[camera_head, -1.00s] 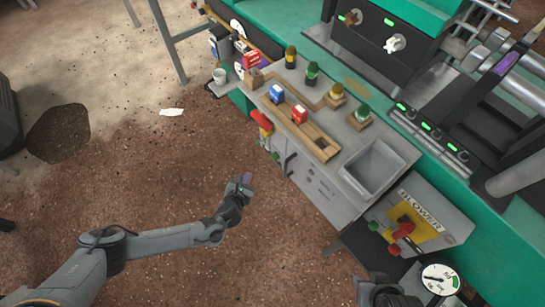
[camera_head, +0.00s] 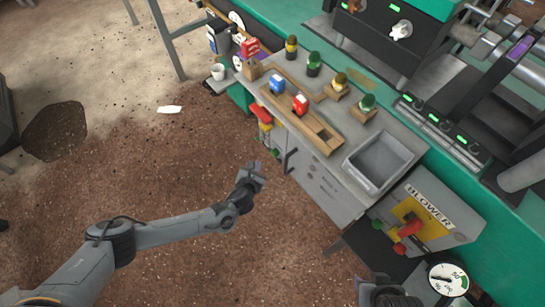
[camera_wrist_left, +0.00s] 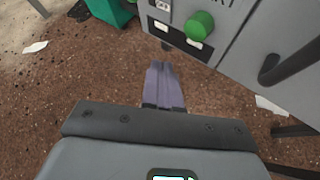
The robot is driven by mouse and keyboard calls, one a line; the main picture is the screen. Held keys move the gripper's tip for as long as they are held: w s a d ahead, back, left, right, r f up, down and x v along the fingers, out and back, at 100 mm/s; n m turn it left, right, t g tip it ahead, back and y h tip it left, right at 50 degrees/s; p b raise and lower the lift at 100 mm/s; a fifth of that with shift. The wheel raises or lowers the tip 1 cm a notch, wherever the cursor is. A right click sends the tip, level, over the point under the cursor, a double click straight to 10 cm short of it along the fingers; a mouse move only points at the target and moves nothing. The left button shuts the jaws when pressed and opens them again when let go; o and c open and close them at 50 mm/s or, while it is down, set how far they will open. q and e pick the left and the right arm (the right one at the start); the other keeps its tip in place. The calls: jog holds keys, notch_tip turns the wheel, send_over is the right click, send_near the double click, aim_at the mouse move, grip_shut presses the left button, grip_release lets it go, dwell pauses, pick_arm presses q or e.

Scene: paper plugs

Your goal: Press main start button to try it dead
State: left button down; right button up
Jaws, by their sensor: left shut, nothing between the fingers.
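A round green button (camera_wrist_left: 200,25) sticks out from a grey panel at the top of the left wrist view. Lettering above it is cut off, ending in what looks like "RT". In the head view a small green button (camera_head: 275,153) shows low on the left end of the grey cabinet (camera_head: 325,185). My left gripper (camera_head: 258,168) is just in front of that end, apart from it. Its purple fingers (camera_wrist_left: 162,68) are shut and empty, below and left of the button in the wrist view. My right gripper (camera_head: 385,290) is partly in view at the bottom; its fingertips are unclear.
A dark cabinet handle (camera_wrist_left: 285,60) juts out right of the button. A red and yellow part (camera_head: 262,115) sits above the small button. The BLOWER box (camera_head: 425,220) with a red lever stands at right.

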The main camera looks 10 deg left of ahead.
aim_at(274, 153)
pick_arm(q)
jog(key=w+d+b, duration=0.1)
jog(key=w+d, duration=0.1)
jog(key=w, duration=0.1)
jog(key=shift+d, duration=0.1)
pick_arm(e)
jog(key=shift+f, duration=0.85)
pick_arm(q)
jog(key=shift+s, duration=0.1)
pick_arm(e)
jog(key=shift+a, duration=0.1)
dwell(0.5)
dwell(0.5)
pick_arm(q)
jog(key=shift+d, duration=0.1)
jog(key=shift+w+d, duration=0.2)
jog(key=shift+w, duration=0.15)
dwell(0.5)
